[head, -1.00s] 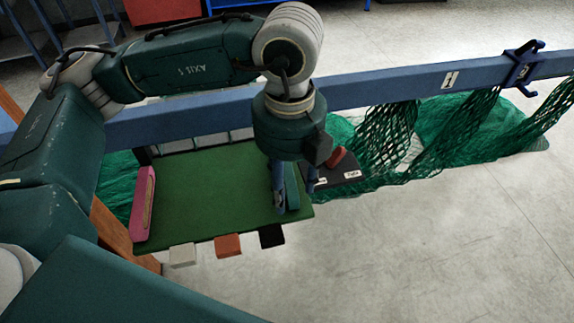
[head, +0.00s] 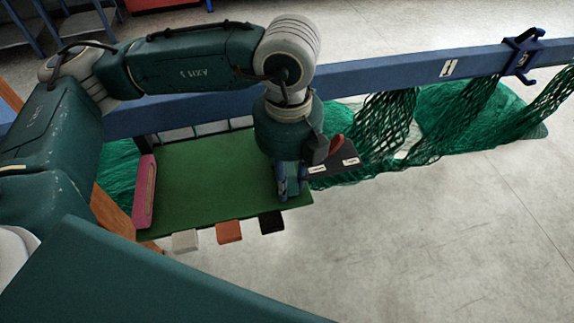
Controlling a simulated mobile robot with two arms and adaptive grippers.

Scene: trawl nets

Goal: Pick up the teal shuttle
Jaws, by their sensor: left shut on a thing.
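The teal shuttle (head: 293,179) is at the right end of the green-topped board, mostly hidden by my left gripper. My left gripper (head: 290,192) points down and is shut on the shuttle, with its fingers close against the sides. I cannot tell whether the shuttle still touches the board. A pink shuttle (head: 144,192) lies along the board's left edge. My right gripper is not in view.
The green board (head: 215,185) is bare in the middle. White (head: 185,240), orange (head: 229,232) and black (head: 271,222) blocks line its front edge. A dark labelled tray (head: 335,165) adjoins its right. A blue beam (head: 400,75) with green nets (head: 385,125) runs behind.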

